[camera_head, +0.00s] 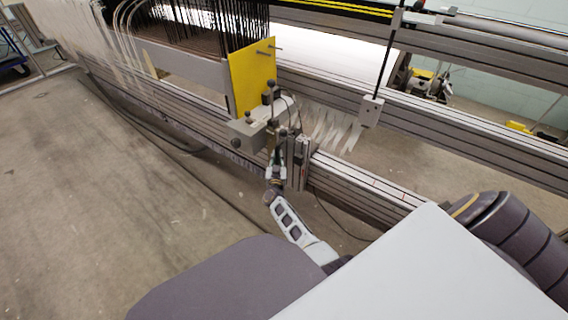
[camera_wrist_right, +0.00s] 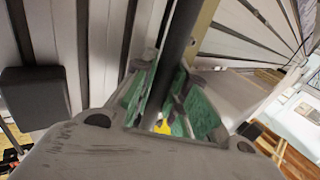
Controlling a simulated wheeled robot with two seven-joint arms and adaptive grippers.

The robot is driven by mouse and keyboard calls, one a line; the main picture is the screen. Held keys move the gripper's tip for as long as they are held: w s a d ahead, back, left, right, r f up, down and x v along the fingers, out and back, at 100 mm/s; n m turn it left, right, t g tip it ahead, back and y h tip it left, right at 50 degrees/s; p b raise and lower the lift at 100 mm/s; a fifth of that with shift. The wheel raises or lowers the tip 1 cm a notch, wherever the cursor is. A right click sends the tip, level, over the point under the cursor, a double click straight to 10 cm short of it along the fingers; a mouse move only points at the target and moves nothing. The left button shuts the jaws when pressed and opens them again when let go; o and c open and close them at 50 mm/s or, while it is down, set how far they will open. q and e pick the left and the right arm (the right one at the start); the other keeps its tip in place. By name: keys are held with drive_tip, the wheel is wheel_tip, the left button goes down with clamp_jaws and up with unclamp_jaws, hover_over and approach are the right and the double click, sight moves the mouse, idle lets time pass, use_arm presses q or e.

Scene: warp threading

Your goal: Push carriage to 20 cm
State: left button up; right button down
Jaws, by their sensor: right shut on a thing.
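The carriage (camera_head: 250,132) is a light grey block with dark knobs and cables, mounted on the long grey rail beside a yellow plate (camera_head: 250,78). My right gripper (camera_head: 276,165) is at the near side of the carriage, at its lower front. In the right wrist view my right gripper (camera_wrist_right: 166,100) has its green-padded fingers closed around an upright dark bar (camera_wrist_right: 179,45), which appears to be the carriage's handle. The fingers hide part of the bar. My left gripper is not in either view.
The rail (camera_head: 360,190) runs from upper left to lower right, with marks along its top. A dark rod with a grey box (camera_head: 371,110) hangs right of the carriage. White threads (camera_head: 328,127) spread behind it. Dark cables lie on the floor, which is open at left.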

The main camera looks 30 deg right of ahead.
drive_tip(key=shift+w+a+f, duration=0.2)
drive_tip(key=shift+w+a, duration=0.05)
drive_tip(key=shift+a, duration=0.25)
drive_tip(key=shift+s+d, duration=0.15)
drive_tip(key=shift+s, duration=0.1)
drive_tip(key=c, duration=1.7)
unclamp_jaws()
drive_tip(key=shift+d+r, duration=0.1)
drive_tip(key=shift+r, duration=0.05)
drive_tip(key=shift+w, duration=0.1)
drive_tip(key=shift+d, duration=0.15)
